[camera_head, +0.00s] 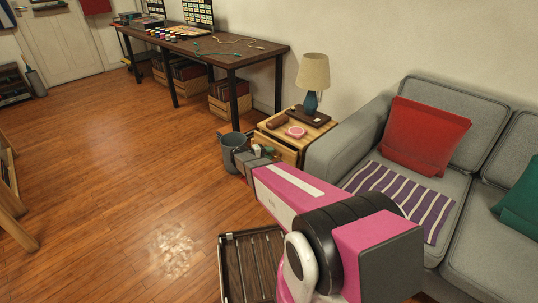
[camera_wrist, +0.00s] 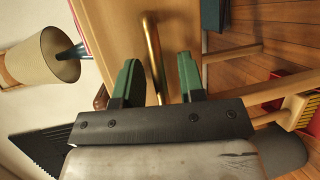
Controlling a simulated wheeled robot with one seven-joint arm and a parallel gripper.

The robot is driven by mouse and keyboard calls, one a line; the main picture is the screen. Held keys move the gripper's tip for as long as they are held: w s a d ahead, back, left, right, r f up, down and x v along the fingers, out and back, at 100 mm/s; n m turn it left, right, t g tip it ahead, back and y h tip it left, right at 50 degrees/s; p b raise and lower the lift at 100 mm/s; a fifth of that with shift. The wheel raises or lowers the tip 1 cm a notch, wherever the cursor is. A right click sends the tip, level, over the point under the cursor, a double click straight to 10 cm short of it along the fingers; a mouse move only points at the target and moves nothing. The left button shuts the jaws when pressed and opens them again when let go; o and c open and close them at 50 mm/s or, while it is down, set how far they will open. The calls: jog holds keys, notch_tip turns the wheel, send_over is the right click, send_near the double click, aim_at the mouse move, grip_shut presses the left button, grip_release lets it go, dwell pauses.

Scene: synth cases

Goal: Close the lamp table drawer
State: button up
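The lamp table (camera_head: 317,131) is a small light-wood table beside the sofa in the head view. Its drawer (camera_head: 281,152) shows a pale wood front, partly hidden by my arm; I cannot tell clearly how far it stands out. In the wrist view the drawer front (camera_wrist: 115,35) fills the upper middle, with a vertical brass handle (camera_wrist: 152,50). My gripper (camera_wrist: 158,78) is open, its two green fingers on either side of the handle, with gaps showing. The gripper (camera_head: 258,160) also shows at the drawer in the head view.
A lamp (camera_head: 312,75) with a blue base, a pink dish (camera_head: 295,132) and a dark tray stand on the table. A grey bin (camera_head: 231,150) stands left of it. The grey sofa (camera_head: 342,142) is close on the right. A slatted crate (camera_head: 224,262) lies in front. Floor on the left is clear.

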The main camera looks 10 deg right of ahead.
grip_shut()
jog(key=shift+w+d, duration=0.6)
jog(key=shift+d, duration=0.25)
jog(key=shift+w+d, duration=0.6)
jog(key=shift+d, duration=0.25)
jog(key=shift+o, duration=0.4)
grip_release()
jog(key=shift+d, duration=0.1)
jog(key=shift+r, duration=0.1)
jog(key=v, duration=1.1)
